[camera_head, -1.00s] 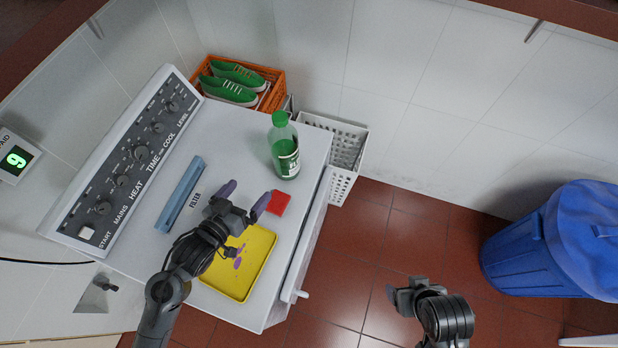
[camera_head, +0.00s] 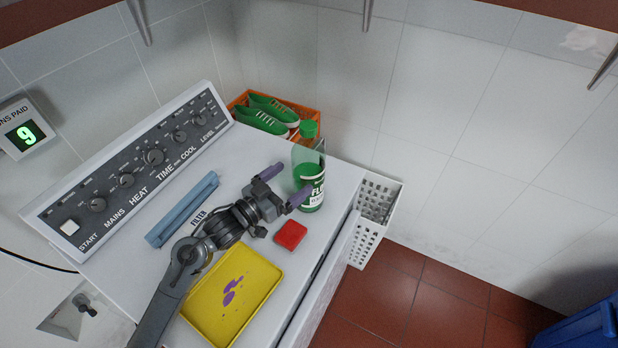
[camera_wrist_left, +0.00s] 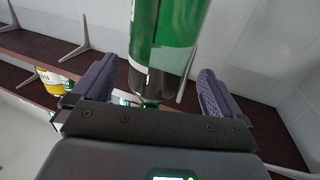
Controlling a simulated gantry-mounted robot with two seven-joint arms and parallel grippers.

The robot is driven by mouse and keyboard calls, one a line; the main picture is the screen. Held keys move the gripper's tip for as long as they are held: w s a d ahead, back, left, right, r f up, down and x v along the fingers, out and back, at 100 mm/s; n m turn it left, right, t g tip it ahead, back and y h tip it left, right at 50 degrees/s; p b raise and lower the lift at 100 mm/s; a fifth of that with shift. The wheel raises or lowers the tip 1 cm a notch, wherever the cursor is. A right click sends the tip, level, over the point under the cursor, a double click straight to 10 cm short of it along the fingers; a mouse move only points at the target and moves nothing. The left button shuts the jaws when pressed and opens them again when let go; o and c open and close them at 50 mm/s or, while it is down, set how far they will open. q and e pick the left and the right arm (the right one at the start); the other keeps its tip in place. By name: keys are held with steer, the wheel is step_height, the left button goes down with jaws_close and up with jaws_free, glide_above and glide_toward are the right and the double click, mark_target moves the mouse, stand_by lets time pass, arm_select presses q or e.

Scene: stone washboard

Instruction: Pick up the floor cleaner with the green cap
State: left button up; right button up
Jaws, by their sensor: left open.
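The floor cleaner (camera_head: 309,178) is a clear bottle with green liquid, a green cap and a white label. It stands upright on the white machine top (camera_head: 330,197), near its back right edge. My left gripper (camera_head: 284,186) is open right beside the bottle, its two purple fingers pointing toward it. My right gripper is not in view.
A yellow tray (camera_head: 207,313) with purple spots, a red block (camera_head: 290,235) and a blue filter (camera_head: 183,209) lie on the machine top. An orange crate (camera_head: 309,117) with green shoes stands behind. A white basket (camera_head: 376,205) is at the right, a blue bin (camera_head: 585,328) farther off.

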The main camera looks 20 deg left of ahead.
mark_target(308, 166)
arm_select(q)
steer(key=x, duration=0.7)
steer(key=shift+w+f, duration=0.1)
steer(key=shift+f, duration=0.1)
steer(key=c, duration=1.1)
steer(key=shift+r, duration=0.15)
steer(key=shift+c, duration=1)
steer(key=shift+r, duration=0.1)
